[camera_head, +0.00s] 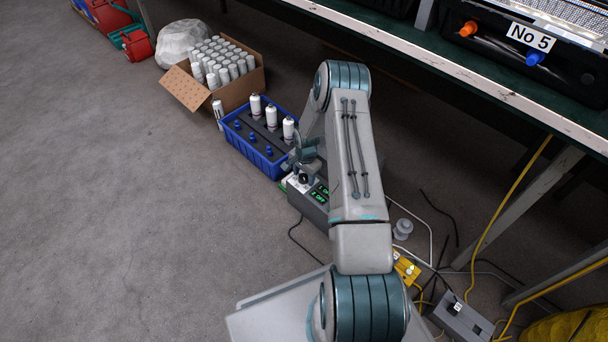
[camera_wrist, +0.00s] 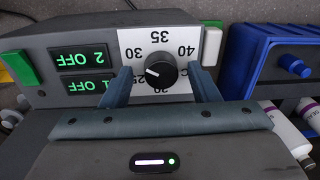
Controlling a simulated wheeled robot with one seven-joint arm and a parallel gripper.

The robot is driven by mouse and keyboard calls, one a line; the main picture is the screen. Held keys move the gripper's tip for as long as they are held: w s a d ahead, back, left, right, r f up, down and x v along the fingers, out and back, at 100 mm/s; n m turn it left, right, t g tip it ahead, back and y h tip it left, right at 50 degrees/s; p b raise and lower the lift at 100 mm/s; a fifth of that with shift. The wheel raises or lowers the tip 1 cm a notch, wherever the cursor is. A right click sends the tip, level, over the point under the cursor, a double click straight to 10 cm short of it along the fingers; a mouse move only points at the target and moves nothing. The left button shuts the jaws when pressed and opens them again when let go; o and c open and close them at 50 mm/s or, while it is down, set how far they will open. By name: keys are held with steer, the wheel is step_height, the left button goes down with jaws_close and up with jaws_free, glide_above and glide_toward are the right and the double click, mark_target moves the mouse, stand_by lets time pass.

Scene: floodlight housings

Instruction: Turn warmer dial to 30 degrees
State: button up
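The warmer (camera_head: 313,208) is a grey box on the floor, also in the wrist view (camera_wrist: 25,42), with displays (camera_wrist: 85,70) reading 1 OFF and 2 OFF upside down. Its black dial (camera_wrist: 162,72) sits on a white scale plate (camera_wrist: 133,38). The dial's white mark points left, between 25 and 30; 35 is above and 40 to the right. The lower numbers are partly hidden by my gripper. My gripper (camera_wrist: 160,77) is open, with one finger on either side of the dial, and I see gaps beside it. In the head view my gripper (camera_head: 303,160) is over the warmer.
A green button (camera_wrist: 20,68) and a white switch (camera_wrist: 212,45) flank the warmer's panel. A blue crate (camera_head: 255,150) with bottles stands close beside it. A carton of white cans (camera_head: 180,90) is farther back. The bench (camera_head: 480,90) overhangs at right, with cables on the floor below.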

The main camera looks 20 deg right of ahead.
step_height(320, 180, up, 14)
steer(key=p, duration=0.5)
steer(key=shift+s+d, duration=0.2)
steer(key=shift+s, duration=0.15)
steer(key=shift+f, duration=0.1)
step_height(320, 180, up, 23)
steer(key=n+p, duration=0.3)
steer(key=p, duration=0.6)
glide_above(305, 178)
steer(key=s+a, duration=0.2)
steer(key=a, duration=0.1)
steer(key=s+a+r+n+p, duration=0.2)
steer(key=s+r+p, duration=0.15)
steer(key=r, duration=0.55)
steer(key=s+a+r+n+p, duration=0.1)
steer(key=s+a+r+p, duration=0.15)
steer(key=r+p, duration=0.45)
steer(key=s+a+r+n+t+p, duration=0.1)
steer(key=s+a+r+n+p, duration=0.2)
steer(key=s+r+p, duration=0.4)
steer(key=s+a+r+n+t+p, duration=0.1)
steer(key=s+a+r+n+p, duration=0.2)
steer(key=s+r+p, duration=0.4)
steer(key=s+r, duration=0.3)
steer(key=r, duration=0.5)
steer(key=s+r, duration=0.4)
steer(key=r, duration=0.4)
steer(key=shift+s+r+n, duration=0.2)
steer(key=shift+n, duration=0.1)
